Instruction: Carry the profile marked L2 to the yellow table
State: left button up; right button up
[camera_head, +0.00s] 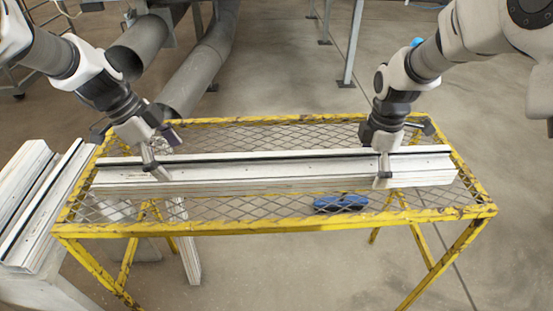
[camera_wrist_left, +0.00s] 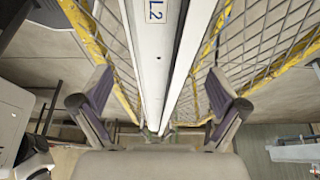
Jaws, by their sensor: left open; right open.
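A long white profile (camera_head: 270,174) with a dark groove lies lengthwise on the mesh top of the yellow table (camera_head: 280,228). The left wrist view shows the mark L2 on this profile (camera_wrist_left: 160,60). My left gripper (camera_head: 163,155) is open at the profile's left part, one finger on each side of it. In the left wrist view the profile runs between the two spread fingers of that gripper (camera_wrist_left: 158,105). My right gripper (camera_head: 403,152) is open at the profile's right part, with its near finger in front of the profile and the other behind.
More white profiles (camera_head: 38,200) lie on a pale support at the left, close to the table's left edge. A blue object (camera_head: 340,202) shows at the table's front mesh; I cannot tell whether it is on or below it. Grey pipes (camera_head: 205,65) stand behind. Floor at the right is clear.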

jog(key=shift+r, duration=0.1)
pick_arm(q)
jog(key=v, duration=0.6)
jog(key=shift+r, duration=0.15)
pick_arm(e)
notch_tip(320, 180, up, 12)
pick_arm(q)
jog(key=shift+a, duration=0.15)
